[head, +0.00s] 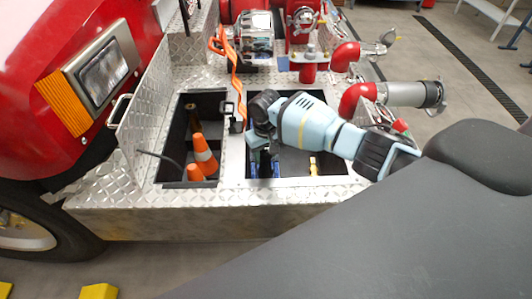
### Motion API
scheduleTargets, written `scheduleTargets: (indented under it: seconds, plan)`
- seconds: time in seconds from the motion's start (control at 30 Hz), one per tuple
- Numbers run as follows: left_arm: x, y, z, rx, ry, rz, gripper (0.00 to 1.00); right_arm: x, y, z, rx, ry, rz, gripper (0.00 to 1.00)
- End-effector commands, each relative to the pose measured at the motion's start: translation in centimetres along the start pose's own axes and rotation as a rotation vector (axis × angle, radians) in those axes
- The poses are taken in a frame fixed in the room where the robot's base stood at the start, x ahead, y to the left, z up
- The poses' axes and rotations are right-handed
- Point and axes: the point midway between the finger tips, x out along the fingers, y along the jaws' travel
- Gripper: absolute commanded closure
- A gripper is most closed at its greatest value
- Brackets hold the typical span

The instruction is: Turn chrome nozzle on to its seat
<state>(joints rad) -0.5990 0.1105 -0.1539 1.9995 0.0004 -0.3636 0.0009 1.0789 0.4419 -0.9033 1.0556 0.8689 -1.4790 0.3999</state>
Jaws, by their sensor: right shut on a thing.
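My right arm comes in from the right, and its light-blue forearm reaches left over the bumper. My right gripper (264,158) points down into the right-hand bumper compartment. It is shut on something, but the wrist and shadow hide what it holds. A silver tubular fitting (405,94) with a dark outer rim sits on a red elbow (356,97) at the right of the bumper. A second, smaller silver fitting (374,48) sits on another red elbow (345,56) behind it. I cannot tell which piece is the chrome nozzle. My left gripper is not in view.
The diamond-plate bumper (110,200) has two open compartments. Orange cones (204,155) stand in the left one; a yellow item (313,166) lies in the right one. An orange strap (232,62) and chrome fittings (255,35) are behind. The truck's red front (30,45) bounds the left.

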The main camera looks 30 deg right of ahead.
Motion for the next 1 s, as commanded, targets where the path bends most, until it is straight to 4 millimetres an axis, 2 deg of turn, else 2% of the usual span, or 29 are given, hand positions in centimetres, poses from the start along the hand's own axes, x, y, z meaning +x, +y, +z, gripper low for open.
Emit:
scheduleTargets:
  seconds: [0.27,0.7,1.0]
  plan:
    - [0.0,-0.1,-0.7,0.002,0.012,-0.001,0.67,-0.6,0.0,-0.3,0.043,0.008,-0.002,0.86]
    - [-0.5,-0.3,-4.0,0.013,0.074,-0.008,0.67,-0.7,0.0,-0.3,0.409,0.010,-0.003,0.86]
    - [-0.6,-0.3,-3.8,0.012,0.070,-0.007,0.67,-0.4,0.0,-0.3,0.450,0.008,-0.001,0.86]
